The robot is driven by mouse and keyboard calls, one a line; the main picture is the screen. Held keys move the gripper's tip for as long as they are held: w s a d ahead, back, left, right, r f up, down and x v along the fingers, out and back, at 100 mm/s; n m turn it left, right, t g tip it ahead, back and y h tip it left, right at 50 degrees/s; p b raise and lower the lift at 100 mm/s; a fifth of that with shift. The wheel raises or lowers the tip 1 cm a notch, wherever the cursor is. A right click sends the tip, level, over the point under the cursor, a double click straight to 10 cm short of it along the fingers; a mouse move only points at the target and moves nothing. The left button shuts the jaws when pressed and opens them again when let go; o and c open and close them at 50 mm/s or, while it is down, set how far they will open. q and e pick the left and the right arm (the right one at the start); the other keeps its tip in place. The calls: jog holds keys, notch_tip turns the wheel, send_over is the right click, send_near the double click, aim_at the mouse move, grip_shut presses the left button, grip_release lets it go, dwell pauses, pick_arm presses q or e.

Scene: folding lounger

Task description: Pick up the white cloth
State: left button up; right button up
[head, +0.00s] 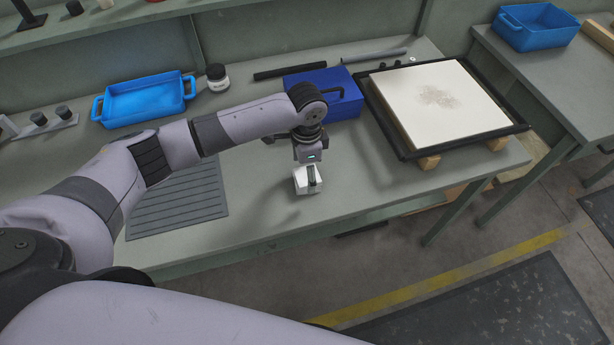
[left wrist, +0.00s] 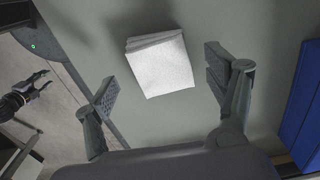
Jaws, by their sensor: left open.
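The white cloth (head: 303,186) is a small folded stack lying on the grey-green workbench (head: 265,215). In the left wrist view the cloth (left wrist: 160,68) lies flat, with its folded layers showing at the upper left. My left gripper (head: 309,172) is over it in the head view, and part of the gripper hides some of the cloth. In the left wrist view my left gripper (left wrist: 160,82) is open, with one finger on each side of the cloth and apart from it. My right gripper (left wrist: 38,82) shows small at the left of that view, with its fingers apart and empty.
A dark blue box (head: 335,98) stands just behind the cloth. A framed white board (head: 440,102) rests on wooden blocks at right. A ribbed grey mat (head: 180,205) and a blue tray (head: 145,102) lie to the left.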

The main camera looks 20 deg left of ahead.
pick_arm(q)
jog(key=shift+f, duration=1.5)
jog(key=shift+c, duration=0.4)
jog(key=c, duration=1)
